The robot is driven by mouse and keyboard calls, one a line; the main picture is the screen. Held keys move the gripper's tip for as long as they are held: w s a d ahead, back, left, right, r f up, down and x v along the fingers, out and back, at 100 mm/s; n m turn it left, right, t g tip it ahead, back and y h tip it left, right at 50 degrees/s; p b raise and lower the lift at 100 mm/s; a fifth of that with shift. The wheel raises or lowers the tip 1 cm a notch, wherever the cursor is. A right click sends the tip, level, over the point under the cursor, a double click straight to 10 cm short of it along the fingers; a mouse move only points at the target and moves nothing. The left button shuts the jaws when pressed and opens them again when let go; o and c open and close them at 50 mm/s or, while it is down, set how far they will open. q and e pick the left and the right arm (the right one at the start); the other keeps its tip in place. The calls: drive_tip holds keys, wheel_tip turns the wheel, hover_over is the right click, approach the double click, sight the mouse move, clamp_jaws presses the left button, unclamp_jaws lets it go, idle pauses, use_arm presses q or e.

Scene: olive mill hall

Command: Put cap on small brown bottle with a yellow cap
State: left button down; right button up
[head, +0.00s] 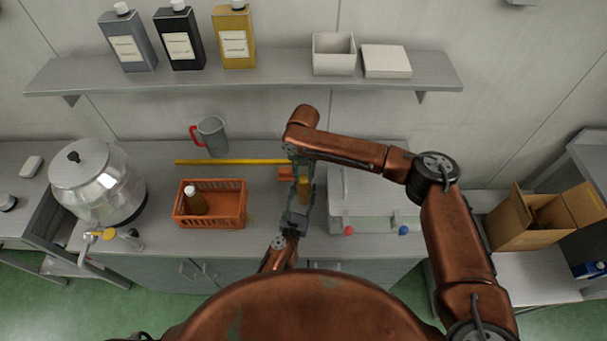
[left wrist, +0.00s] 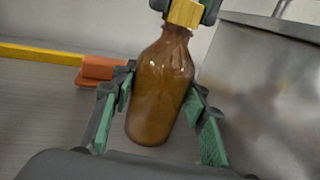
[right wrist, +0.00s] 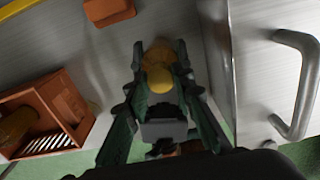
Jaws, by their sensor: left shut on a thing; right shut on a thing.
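The small brown bottle (left wrist: 158,98) is upright but slightly tilted in the left wrist view. My left gripper (left wrist: 163,90) is shut around its body with green fingers on both sides. The yellow cap (left wrist: 184,13) is at the bottle's mouth, between the fingertips of my right gripper (right wrist: 160,72). Cap and neck appear to touch; I cannot tell whether the cap is seated. In the right wrist view the cap (right wrist: 159,79) hides much of the bottle below. In the head view the bottle (head: 304,192) shows between my arms, my right gripper (head: 299,163) above it.
An orange basket (head: 242,205) with another bottle (head: 195,202) stands left on the counter. A yellow bar (head: 220,162) and a small orange block (head: 285,173) lie behind. A metal case with a handle (right wrist: 298,90) stands close right. A jug (head: 212,133) is at the back.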

drive_tip(key=m, duration=1.2)
drive_tip(key=shift+s, duration=0.1)
drive_tip(key=m, duration=0.8)
drive_tip(key=shift+f, duration=0.1)
drive_tip(key=m, duration=0.4)
drive_tip(key=shift+s+m, duration=0.1)
drive_tip(key=shift+m, duration=0.2)
drive_tip(key=m, duration=0.8)
drive_tip(key=shift+m, duration=0.3)
drive_tip(key=o, duration=0.7)
